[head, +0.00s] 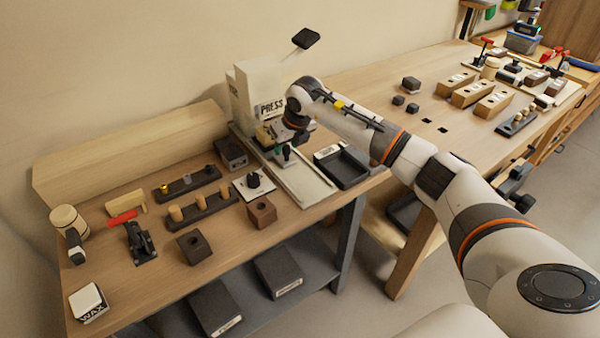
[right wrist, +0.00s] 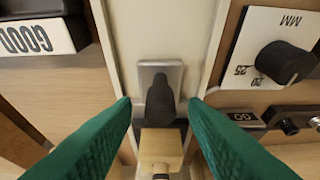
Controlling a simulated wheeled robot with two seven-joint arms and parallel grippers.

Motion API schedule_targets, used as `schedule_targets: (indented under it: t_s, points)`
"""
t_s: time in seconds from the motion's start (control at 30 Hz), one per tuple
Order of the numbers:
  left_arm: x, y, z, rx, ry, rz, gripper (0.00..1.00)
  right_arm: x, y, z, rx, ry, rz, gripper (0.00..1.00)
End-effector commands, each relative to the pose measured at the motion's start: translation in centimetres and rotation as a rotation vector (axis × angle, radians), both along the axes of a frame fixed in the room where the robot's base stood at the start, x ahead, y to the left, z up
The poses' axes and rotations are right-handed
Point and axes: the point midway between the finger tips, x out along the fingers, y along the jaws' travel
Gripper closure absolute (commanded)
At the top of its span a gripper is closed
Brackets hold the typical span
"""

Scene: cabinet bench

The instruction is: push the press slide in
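The press (head: 255,98) is a cream housing marked PRESS at the back edge of the bench. A pale rail (head: 308,187) runs from it toward the front edge. In the right wrist view the slide shows as a metal plate (right wrist: 174,72) with a dark upright handle (right wrist: 160,100), in line with the pale rail (right wrist: 128,25). A wooden block (right wrist: 161,148) sits by the handle. My right gripper (right wrist: 160,102) is open, with its green fingers on either side of the handle and gaps showing. In the head view my right gripper (head: 284,153) is over the rail. My left gripper is out of view.
A black tray labelled GOOD (right wrist: 38,37) lies beside the rail; it also shows in the head view (head: 365,179). A dial with an MM scale (right wrist: 285,62) is on the other side. Peg racks (head: 203,207) and a dark block (head: 231,152) stand left of the rail.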

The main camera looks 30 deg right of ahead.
Motion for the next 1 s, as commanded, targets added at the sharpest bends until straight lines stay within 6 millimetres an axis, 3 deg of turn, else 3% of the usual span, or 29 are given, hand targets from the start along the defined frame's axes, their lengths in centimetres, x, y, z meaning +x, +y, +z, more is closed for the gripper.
schedule_targets:
  t_s: [1.0]
  points:
    - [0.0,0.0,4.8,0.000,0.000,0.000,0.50,-2.8,-0.2,6.2,0.000,0.006,0.000,0.60]
